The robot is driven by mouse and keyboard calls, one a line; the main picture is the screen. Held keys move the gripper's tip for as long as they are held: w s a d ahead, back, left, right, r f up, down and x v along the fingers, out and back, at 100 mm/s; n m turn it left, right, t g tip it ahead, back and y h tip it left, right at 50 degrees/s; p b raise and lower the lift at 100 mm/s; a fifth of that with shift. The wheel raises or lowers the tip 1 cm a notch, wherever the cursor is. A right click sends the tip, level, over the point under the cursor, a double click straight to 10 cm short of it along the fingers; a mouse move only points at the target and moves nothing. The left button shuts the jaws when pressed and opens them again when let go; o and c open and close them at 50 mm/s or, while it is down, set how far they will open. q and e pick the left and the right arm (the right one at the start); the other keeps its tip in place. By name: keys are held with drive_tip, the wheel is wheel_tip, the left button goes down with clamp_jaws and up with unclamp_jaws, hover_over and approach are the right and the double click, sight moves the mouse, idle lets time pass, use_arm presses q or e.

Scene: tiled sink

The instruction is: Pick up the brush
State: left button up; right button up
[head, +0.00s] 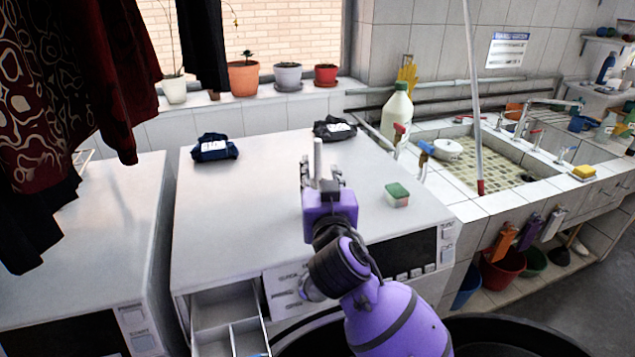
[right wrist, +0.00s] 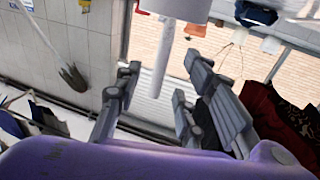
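A white, upright rod-like handle (head: 318,155), probably the brush's, stands on the white washing machine top by my right gripper (head: 321,172). In the right wrist view the handle (right wrist: 160,75) joins a wider white cylinder (right wrist: 185,8) and lies between the spread fingers of my right gripper (right wrist: 160,105). The fingers are open, with gaps visible beside the handle. The brush's bristles cannot be seen. My left gripper is not in view.
A blue cloth bundle (head: 214,148), a dark bundle (head: 334,129) and a green-and-pink sponge (head: 397,194) lie on the machine top. A white bottle (head: 397,112) stands by the tiled sink (head: 495,200). An open drawer (head: 228,320) juts out in front. Clothes (head: 65,95) hang at left.

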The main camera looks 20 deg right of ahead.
sight(318, 168)
drive_tip(key=shift+w+d, duration=0.1)
drive_tip(key=shift+w, duration=0.4)
drive_tip(key=x, duration=0.4)
drive_tip(key=shift+f+p, duration=0.25)
drive_tip(key=shift+p, duration=0.05)
drive_tip(key=shift+w+f, duration=0.1)
drive_tip(key=shift+w, duration=0.2)
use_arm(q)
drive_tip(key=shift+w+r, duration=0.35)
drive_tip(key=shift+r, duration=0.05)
use_arm(e)
drive_tip(key=shift+c, duration=0.2)
drive_tip(key=c, duration=0.6)
clamp_jaws()
